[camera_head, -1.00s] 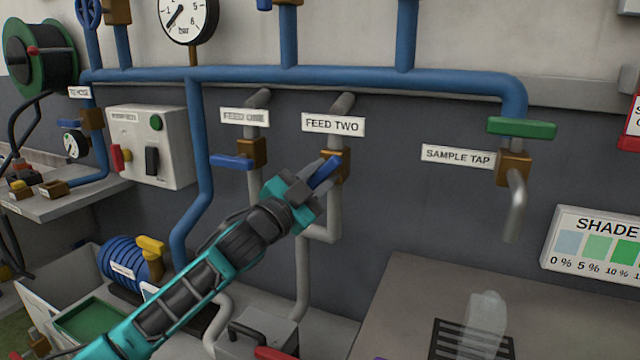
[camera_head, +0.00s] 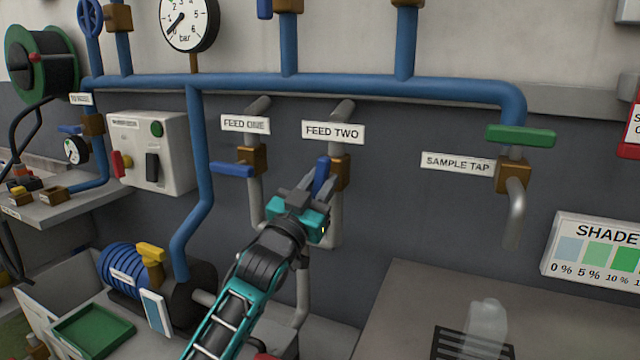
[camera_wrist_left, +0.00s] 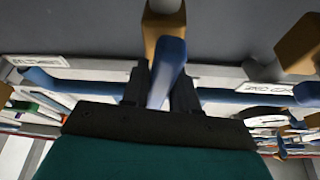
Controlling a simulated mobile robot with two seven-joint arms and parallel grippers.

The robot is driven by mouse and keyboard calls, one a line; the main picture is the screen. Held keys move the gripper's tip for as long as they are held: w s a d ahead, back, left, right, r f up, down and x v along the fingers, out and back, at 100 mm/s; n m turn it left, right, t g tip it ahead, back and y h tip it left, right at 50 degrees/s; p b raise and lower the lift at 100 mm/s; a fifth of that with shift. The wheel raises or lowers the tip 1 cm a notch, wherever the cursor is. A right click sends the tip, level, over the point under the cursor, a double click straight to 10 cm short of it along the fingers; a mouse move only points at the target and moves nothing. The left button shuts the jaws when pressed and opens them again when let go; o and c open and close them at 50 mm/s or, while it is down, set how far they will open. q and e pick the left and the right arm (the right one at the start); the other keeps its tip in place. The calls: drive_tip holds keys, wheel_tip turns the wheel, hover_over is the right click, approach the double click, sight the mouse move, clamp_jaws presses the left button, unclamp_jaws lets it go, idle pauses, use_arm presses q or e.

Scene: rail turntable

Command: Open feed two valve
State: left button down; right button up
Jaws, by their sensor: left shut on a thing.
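The feed two valve has a brown body (camera_head: 342,172) on a grey pipe under the FEED TWO label (camera_head: 333,132). My left gripper (camera_head: 317,190) is shut on the lever, coming from below. In the left wrist view the blue lever (camera_wrist_left: 168,62) lies between the two dark fingers (camera_wrist_left: 160,82), with the brown valve body (camera_wrist_left: 162,28) beyond. The fingers partly hide the lever's lower part. My right gripper is not in view.
The feed one valve's blue lever (camera_head: 232,169) points left, close by on the left. A blue pipe (camera_head: 300,84) runs above. The sample tap (camera_head: 511,170) with a green handle is at right. A blue motor (camera_head: 127,271) and a grey bench (camera_head: 400,300) are below.

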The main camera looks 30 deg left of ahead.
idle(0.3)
use_arm(q)
drive_tip(key=c, duration=1)
unclamp_jaws()
drive_tip(key=shift+o, duration=0.2)
drive_tip(key=v, duration=1.3)
drive_tip(key=shift+b, duration=0.45)
